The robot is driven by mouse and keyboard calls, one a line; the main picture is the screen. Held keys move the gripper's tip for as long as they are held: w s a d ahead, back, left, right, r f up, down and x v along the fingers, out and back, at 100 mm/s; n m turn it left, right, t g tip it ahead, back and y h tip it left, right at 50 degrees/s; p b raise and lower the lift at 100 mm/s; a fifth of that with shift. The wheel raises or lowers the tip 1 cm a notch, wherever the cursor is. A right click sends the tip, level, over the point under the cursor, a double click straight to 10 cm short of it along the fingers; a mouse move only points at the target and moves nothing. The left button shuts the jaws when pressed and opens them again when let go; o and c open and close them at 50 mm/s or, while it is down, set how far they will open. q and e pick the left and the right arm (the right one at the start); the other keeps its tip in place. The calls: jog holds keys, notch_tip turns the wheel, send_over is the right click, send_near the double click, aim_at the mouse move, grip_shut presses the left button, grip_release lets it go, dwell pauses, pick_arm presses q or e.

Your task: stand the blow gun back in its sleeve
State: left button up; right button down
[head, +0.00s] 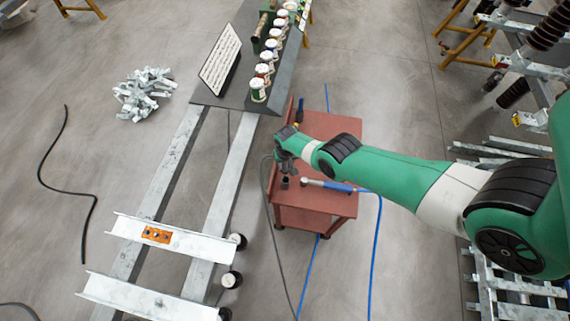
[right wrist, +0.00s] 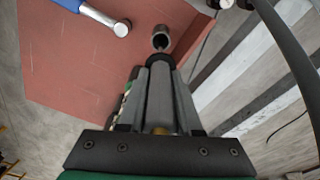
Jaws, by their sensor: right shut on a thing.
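My right gripper (head: 286,163) hangs over the red cart's left side. In the right wrist view it is shut on the blow gun (right wrist: 160,98), a grey and dark cylindrical piece between the fingers with a black collar at its far end. The sleeve (head: 284,183), a small dark open cup, stands on the cart just below the gripper. It also shows in the right wrist view (right wrist: 160,38), right beyond the black collar. The collar overlaps its near rim in the picture; I cannot tell whether they touch. My left gripper is not in view.
The red cart (head: 333,204) also holds a blue-handled tool with a silver head (head: 327,185), close to the sleeve's right. A dark hose (head: 274,235) hangs along the cart's left side. Left are steel rails (head: 235,165) and a dark bench (head: 240,92) with several jars.

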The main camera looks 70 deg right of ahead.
jog(key=shift+f, duration=0.15)
dwell(0.3)
jog(key=shift+f, duration=0.1)
jog(key=shift+f+b, duration=5.2)
jog(key=shift+b, duration=0.05)
jog(key=c, duration=0.5)
grip_release()
jog(key=shift+r, duration=0.1)
